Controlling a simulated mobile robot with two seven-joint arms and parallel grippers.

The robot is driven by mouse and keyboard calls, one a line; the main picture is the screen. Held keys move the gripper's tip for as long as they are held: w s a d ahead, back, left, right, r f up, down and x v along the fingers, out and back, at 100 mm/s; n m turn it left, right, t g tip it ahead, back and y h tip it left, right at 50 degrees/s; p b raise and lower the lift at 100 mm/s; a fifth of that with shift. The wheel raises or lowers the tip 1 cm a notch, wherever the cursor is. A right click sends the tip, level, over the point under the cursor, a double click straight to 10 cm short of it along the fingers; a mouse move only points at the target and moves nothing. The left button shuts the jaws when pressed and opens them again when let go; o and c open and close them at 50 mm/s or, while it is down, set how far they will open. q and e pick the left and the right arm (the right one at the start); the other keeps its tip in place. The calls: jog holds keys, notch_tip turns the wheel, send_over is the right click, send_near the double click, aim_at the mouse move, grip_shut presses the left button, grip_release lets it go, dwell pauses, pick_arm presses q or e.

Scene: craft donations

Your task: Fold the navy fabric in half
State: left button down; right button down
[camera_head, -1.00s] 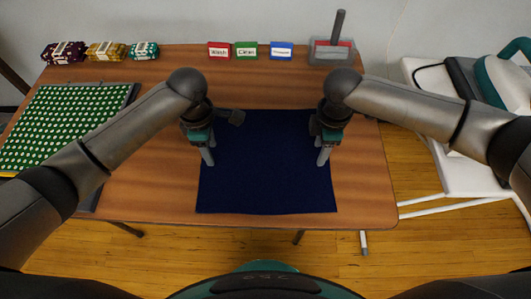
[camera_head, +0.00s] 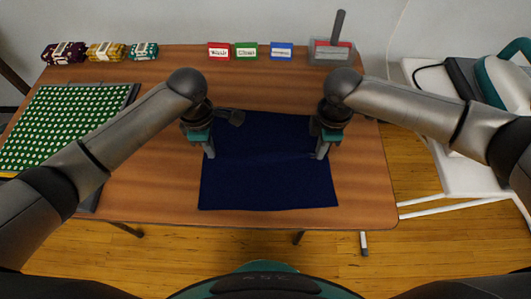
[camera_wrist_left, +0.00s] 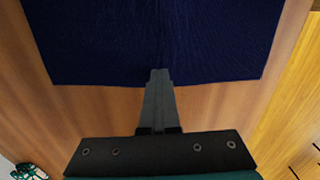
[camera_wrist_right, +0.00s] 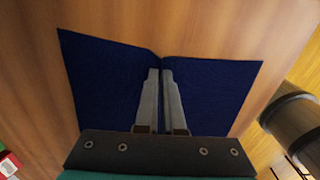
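The navy fabric (camera_head: 265,185) lies on the wooden table in the head view, with a faint crease running across its middle between my grippers. My left gripper (camera_head: 210,154) is at its left edge. In the left wrist view, the left fingers (camera_wrist_left: 158,75) are together on the edge of the fabric (camera_wrist_left: 150,40), where creases gather. My right gripper (camera_head: 321,155) is at the right edge. In the right wrist view, the right fingers (camera_wrist_right: 161,75) are closed on a ridge of the fabric (camera_wrist_right: 215,85), with its edge notched beside the tips. The exact grip is partly hidden by the fingers.
A green dotted cloth (camera_head: 65,125) lies on a dark board at the left. Fabric bundles (camera_head: 105,51), red, green and blue labels (camera_head: 246,50) and a grey bin (camera_head: 331,50) line the back. A white stand (camera_head: 455,165) is at the right. Bare table (camera_head: 365,190) lies right of the fabric.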

pick_arm(q)
jog(key=shift+r, duration=0.15)
pick_arm(e)
jog(key=shift+r, duration=0.1)
dwell(0.7)
